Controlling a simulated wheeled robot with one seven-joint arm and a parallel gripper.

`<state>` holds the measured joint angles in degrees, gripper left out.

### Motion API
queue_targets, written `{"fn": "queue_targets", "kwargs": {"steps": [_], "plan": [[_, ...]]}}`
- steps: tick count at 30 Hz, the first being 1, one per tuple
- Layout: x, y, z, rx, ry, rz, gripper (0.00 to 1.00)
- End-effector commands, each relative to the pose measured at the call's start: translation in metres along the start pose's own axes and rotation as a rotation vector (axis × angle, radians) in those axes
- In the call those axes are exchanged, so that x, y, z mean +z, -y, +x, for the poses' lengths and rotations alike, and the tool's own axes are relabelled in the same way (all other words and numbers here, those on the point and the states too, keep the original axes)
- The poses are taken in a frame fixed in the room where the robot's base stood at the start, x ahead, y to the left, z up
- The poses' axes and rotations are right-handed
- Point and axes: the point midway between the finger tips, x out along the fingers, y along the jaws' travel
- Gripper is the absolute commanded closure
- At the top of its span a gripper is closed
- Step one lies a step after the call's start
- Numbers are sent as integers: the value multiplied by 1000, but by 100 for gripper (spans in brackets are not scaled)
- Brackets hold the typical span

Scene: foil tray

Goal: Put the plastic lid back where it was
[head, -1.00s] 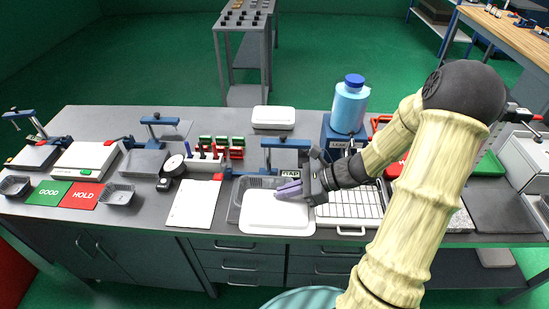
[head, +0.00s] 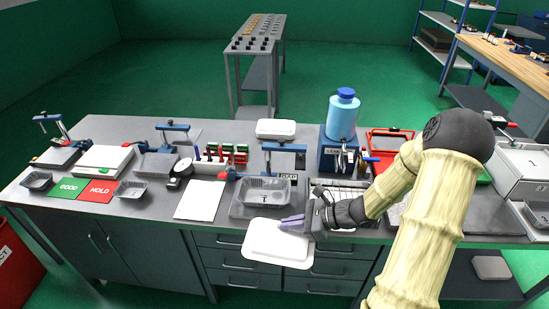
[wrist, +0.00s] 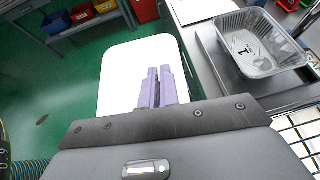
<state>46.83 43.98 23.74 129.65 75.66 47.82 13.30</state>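The plastic lid (head: 268,246) is a white rounded rectangle, tilted, held out past the front edge of the bench. In the wrist view the lid (wrist: 135,60) extends beyond my fingers over the green floor. My gripper (head: 288,222) has purple fingers shut on the lid's edge; the fingers (wrist: 157,88) look close together in the wrist view. A clear tray (head: 263,188) sits uncovered on a grey base under a blue clamp, behind the lid. The tray (wrist: 258,48) also shows in the wrist view, with a dark mark on its bottom.
A white lid stack or box (head: 276,129) lies at the bench's back. A white sheet (head: 200,200) lies left of the tray. A wire rack (head: 345,190) and a blue bottle (head: 343,118) are to the right. Two small trays flank the GOOD (head: 69,188) and HOLD (head: 97,191) mats.

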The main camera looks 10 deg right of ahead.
Motion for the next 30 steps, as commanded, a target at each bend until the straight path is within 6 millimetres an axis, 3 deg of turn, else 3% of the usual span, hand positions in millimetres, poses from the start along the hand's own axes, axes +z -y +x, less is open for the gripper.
{"fn": "queue_targets", "kwargs": {"steps": [14, 22, 30], "plan": [[-52, 13, 35, -97, 6, 58, 100], [-102, 9, 66, -161, -10, 101, 100], [-113, 8, 73, -176, -20, 104, 100]]}}
